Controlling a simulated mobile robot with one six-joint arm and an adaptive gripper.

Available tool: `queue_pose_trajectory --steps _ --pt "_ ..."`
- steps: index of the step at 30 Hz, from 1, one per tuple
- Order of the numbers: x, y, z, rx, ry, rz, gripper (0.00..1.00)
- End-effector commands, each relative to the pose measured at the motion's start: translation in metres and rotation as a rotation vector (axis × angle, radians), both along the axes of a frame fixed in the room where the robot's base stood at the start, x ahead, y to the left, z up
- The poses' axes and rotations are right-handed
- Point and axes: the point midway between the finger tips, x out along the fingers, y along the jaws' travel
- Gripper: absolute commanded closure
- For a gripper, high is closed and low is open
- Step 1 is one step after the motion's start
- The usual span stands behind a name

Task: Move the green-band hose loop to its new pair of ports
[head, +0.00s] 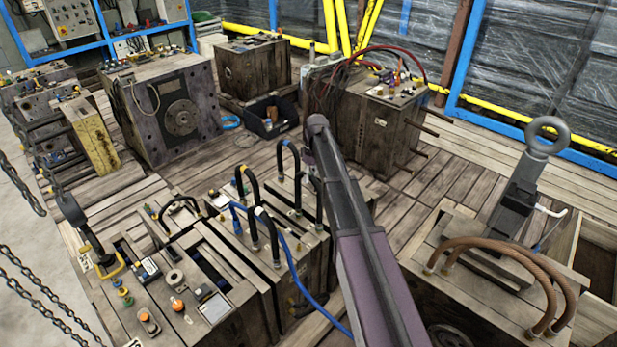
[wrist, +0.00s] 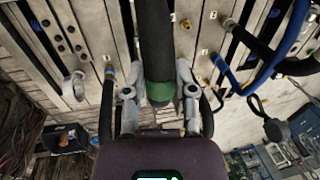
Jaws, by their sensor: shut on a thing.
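In the wrist view, a thick black hose with a green band (wrist: 158,92) runs down from the top edge between the two grey fingers of my gripper (wrist: 159,104). The fingers are shut on this hose around its band. Its far end is out of the picture, and I cannot tell whether the held end is seated in a port. A brass port (wrist: 185,24) shows just right of the hose, on the plate. In the head view my arm hides the gripper. Black hose loops (head: 290,152) stand on the wooden-looking mould block (head: 262,290) left of my arm.
A blue hose (head: 290,262) drapes over the same block; it also shows in the wrist view (wrist: 268,70) beside another black hose (wrist: 256,50). A block with brown hoses (head: 545,285) and a lifting eye (head: 548,135) stands at right. Chains (head: 45,300) hang at left.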

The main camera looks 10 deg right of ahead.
Motion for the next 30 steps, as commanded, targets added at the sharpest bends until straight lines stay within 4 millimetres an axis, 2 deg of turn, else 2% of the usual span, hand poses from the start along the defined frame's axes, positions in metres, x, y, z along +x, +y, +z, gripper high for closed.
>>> queue_pose_trajectory --steps 2,3,6,23,30 --pt "0.0 -0.001 -0.001 -0.002 -0.002 -0.001 1.0" --pt "0.0 -0.001 -0.001 -0.002 -0.002 -0.001 0.53" --pt "0.0 -0.001 -0.001 -0.002 -0.002 -0.001 0.25" --pt "0.0 0.0 0.001 -0.001 -0.001 0.0 0.25" --pt "0.0 0.0 0.017 -0.001 -0.001 0.0 0.25"
